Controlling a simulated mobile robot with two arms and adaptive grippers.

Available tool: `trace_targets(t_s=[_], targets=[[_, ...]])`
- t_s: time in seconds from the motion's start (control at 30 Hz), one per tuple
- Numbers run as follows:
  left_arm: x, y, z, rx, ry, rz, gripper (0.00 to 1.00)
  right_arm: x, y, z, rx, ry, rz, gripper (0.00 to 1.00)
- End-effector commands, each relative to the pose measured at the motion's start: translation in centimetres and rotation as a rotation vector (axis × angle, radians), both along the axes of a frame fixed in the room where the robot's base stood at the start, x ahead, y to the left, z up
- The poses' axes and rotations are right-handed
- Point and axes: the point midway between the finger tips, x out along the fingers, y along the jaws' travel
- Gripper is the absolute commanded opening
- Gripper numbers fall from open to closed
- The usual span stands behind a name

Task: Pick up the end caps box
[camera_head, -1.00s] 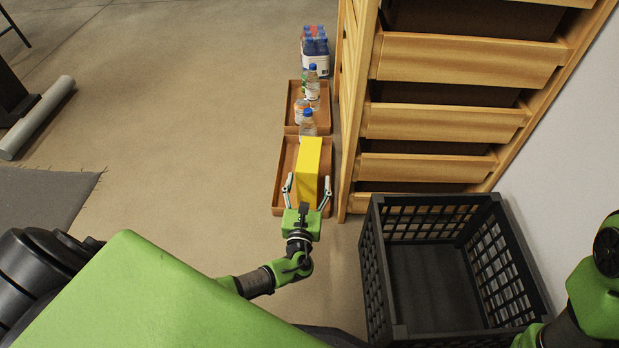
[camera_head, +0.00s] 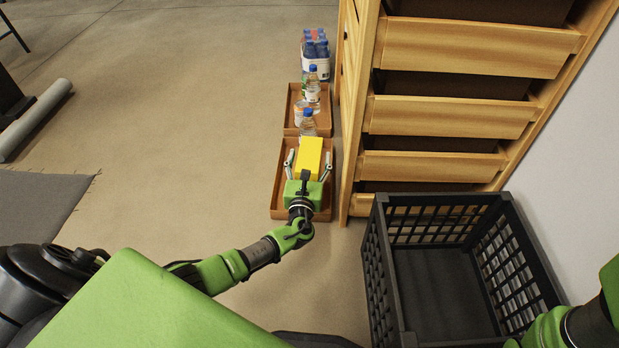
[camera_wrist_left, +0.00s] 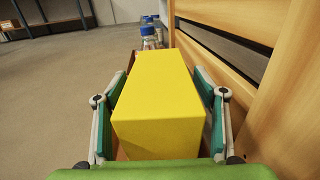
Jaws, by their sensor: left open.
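The end caps box is a plain yellow box (camera_head: 309,156). It sits in the nearer brown tray (camera_head: 277,197) on the floor, left of the wooden drawer unit. My left gripper (camera_head: 309,168) is open, with one finger on each side of the box. In the left wrist view the yellow box (camera_wrist_left: 160,95) stands between the two spread fingers, and small gaps show beside it. The gripper body hides the near lower part of the box. Of my right arm only green and black links show at the right edge; its gripper is not visible.
A wooden drawer unit (camera_head: 445,117) stands close on the right of the trays. A black crate (camera_head: 378,262) with open lattice walls is empty. Clear bottles (camera_head: 308,122) and a blue-capped bottle pack (camera_head: 316,60) are behind the box.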

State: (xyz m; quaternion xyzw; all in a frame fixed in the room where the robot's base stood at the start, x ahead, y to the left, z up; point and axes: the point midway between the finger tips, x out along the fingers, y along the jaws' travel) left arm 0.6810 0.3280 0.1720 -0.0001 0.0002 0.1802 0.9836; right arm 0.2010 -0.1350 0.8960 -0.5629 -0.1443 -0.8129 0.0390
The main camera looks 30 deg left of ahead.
Motion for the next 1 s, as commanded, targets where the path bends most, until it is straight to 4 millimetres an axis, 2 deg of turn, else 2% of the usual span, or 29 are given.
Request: trace_targets(t_s=[0.07,0.1,0.33,0.73,0.87,1.0], targets=[[0.0,0.0,0.0,0.0,0.0,0.0,0.65,0.0,0.0,0.1,0.0,0.0,0.0,0.0],[0.0,0.0,0.0,0.0,0.0,0.0,0.59,0.0,0.0,0.0,0.0,0.0,0.0,0.0],[0.0,0.0,0.0,0.0,0.0,0.0,0.0,0.0,0.0,0.0,-0.001,-0.001,0.0,0.0],[0.0,0.0,0.7,0.0,-0.003,0.0,0.0,0.0,0.0,0.5,0.0,-0.001,0.0,0.0],[0.0,0.0,1.8,0.0,-0.003,0.001,0.0,0.0,0.0,1.3,0.0,0.0,0.0,0.0],[0.0,0.0,3.7,0.0,-0.004,0.0,0.0,0.1,0.0,2.7,0.0,0.001,0.001,0.0]])
